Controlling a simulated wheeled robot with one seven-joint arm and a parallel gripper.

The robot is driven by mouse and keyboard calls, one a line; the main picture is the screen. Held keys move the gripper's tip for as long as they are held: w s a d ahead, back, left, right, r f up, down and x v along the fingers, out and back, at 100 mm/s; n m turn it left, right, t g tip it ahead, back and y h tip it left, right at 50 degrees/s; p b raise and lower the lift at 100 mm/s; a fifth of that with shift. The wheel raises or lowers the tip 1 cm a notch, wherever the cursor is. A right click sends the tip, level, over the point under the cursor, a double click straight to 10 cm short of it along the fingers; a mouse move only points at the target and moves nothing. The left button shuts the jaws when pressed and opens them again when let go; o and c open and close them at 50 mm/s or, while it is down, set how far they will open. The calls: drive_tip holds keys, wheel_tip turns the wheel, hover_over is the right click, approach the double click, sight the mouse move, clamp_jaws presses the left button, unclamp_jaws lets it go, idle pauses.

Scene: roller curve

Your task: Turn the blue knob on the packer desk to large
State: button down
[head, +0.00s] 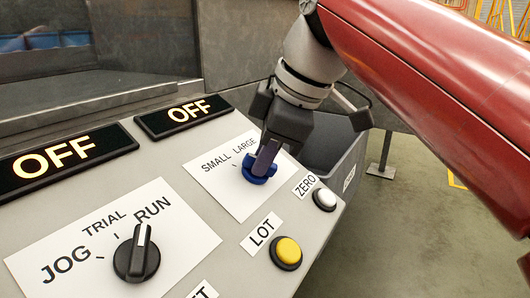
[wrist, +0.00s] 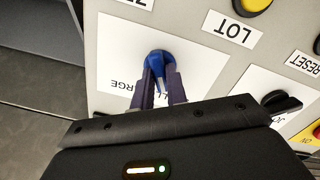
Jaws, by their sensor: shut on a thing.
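The blue knob (head: 255,179) sits on a white card (head: 213,173) marked SMALL and LARGE, on the sloped grey desk panel. My gripper (head: 266,160) comes down on it from above, its dark fingers closed around the knob's raised grip. In the wrist view the knob (wrist: 160,58) shows between the two fingers (wrist: 161,88), with a pale pointer line towards the gripper. The fingers and the gripper body hide part of the SMALL and LARGE lettering there. Which mark the pointer is at, I cannot tell for sure.
A black selector knob (head: 136,258) marked JOG, TRIAL, RUN is at the lower left. A yellow LOT button (head: 287,252) and a white ZERO button (head: 325,199) are close by. Two OFF displays (head: 185,115) line the back. A grey bin (head: 335,150) stands beyond the desk.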

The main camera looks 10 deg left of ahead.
drive_tip(key=shift+r+m, duration=0.1)
drive_tip(key=shift+m, duration=0.2)
drive_tip(key=shift+m+p, duration=0.8)
drive_tip(key=m+p, duration=0.2)
drive_tip(key=m, duration=0.1)
drive_tip(key=shift+r, duration=0.1)
drive_tip(key=m+p, duration=0.2)
drive_tip(key=m, duration=0.4)
drive_tip(key=shift+w+d+g+p, duration=0.1)
drive_tip(key=shift+g+p, duration=0.3)
drive_tip(key=shift+m, duration=0.4)
drive_tip(key=c, duration=1.4)
unclamp_jaws()
drive_tip(key=shift+f, duration=0.2)
drive_tip(key=shift+r, duration=0.1)
drive_tip(key=p+v, duration=0.1)
drive_tip(key=v, duration=0.6)
drive_tip(key=shift+d+r, duration=0.25)
